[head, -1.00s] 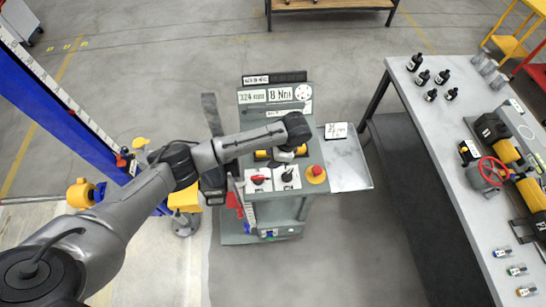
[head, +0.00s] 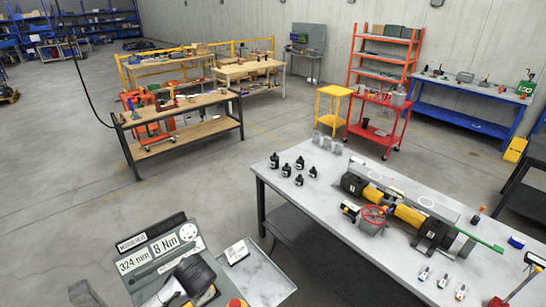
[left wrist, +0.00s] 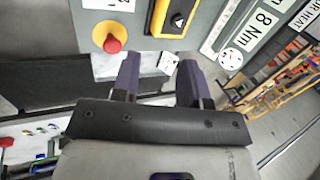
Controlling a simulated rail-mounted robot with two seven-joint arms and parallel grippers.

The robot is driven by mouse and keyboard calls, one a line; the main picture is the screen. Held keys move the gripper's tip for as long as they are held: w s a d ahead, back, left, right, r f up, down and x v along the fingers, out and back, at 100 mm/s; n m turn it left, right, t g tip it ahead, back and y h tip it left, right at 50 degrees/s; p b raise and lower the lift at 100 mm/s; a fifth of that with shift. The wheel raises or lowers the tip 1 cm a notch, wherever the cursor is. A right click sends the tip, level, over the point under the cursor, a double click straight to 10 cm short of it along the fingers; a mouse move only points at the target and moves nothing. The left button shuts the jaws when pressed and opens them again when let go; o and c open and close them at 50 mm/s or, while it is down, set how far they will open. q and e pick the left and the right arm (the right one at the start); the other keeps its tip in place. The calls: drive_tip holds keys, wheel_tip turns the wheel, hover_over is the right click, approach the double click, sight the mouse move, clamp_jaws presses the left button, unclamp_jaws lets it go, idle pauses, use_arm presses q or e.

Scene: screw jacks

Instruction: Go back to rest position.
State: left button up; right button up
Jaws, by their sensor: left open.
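My left arm shows at the bottom of the head view, over the control console (head: 158,252). My left gripper (left wrist: 157,72) is in the left wrist view, with its two dark fingers apart and nothing between them. In that view it is near the console, which has a red stop button (left wrist: 113,45) on a yellow base and a black switch on a yellow plate (left wrist: 176,18). Its fingertips are hidden from the head view by my own wrist. My right gripper is in neither view.
A wood-topped bench (head: 185,104) stands farther back. Open floor lies left of the console.

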use_arm(q)
drive_tip(key=w+d+r+t+h, duration=0.1)
drive_tip(key=w+d+r+t, duration=0.2)
drive_tip(key=r, duration=0.5)
drive_tip(key=s+d+r+n+t+h+p, duration=0.25)
drive_tip(key=s+r+t, duration=0.25)
drive_tip(key=s+r, duration=0.3)
drive_tip(key=s+a+f+n+g, duration=0.1)
drive_tip(key=s+f+g, duration=0.1)
drive_tip(key=s+f, duration=0.4)
drive_tip(key=s+a+f+n+g+p, duration=0.1)
drive_tip(key=s+f, duration=0.5)
drive_tip(key=s, duration=0.8)
drive_tip(key=s+a+f+n+g+p, duration=0.1)
drive_tip(key=s+a+f+n+g, duration=0.1)
drive_tip(key=s+f, duration=0.4)
drive_tip(key=s+a+g, duration=0.1)
drive_tip(key=s+g, duration=0.1)
drive_tip(key=s, duration=0.2)
drive_tip(key=shift+a, duration=0.15)
